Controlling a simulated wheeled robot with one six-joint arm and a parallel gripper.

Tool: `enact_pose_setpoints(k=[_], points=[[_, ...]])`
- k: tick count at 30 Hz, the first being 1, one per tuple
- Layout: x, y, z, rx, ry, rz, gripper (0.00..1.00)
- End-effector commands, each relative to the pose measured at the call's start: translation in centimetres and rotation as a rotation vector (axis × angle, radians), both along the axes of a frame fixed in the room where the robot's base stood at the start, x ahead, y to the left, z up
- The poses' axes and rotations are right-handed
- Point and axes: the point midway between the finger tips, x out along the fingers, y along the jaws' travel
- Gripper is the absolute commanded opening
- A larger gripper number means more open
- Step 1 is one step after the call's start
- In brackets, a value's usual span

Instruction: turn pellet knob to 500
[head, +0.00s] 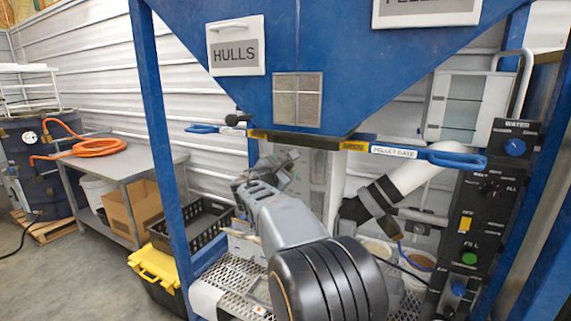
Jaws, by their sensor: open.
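My gripper (262,172) is at the far end of my grey arm, in front of the pale upright housing below the blue hopper. Its jaws are small and partly hidden by the wrist, and they are open with nothing visibly held. The black control panel (497,205) stands at the right, well apart from my gripper. It bears a blue knob (515,147) under the word WATER, a black selector (490,187), and a lower blue knob (458,289). No knob readably marked for pellets or 500 shows; small lettering is unreadable and my arm hides part of the middle.
The blue hopper (300,50) hangs overhead on blue posts. Blue gate handles stick out left (203,128) and right (455,158), the right one labelled PELLET GATE. A white pipe (410,172) slants beside the panel. A grey table (120,155) and yellow-lidded tote (155,265) stand left.

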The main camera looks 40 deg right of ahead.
Motion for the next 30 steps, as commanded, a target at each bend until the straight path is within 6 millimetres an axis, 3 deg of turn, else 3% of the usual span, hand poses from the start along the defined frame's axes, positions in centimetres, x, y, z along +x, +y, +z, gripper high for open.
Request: enact_pose_setpoints(k=[6, 16, 30], points=[[0.65, -1.27, 0.03, 0.000, 0.000, 0.000, 0.69], [0.73, -1.42, 0.01, 0.000, -0.001, 0.000, 0.69], [0.72, -1.40, 0.01, 0.000, -0.001, 0.000, 0.25]])
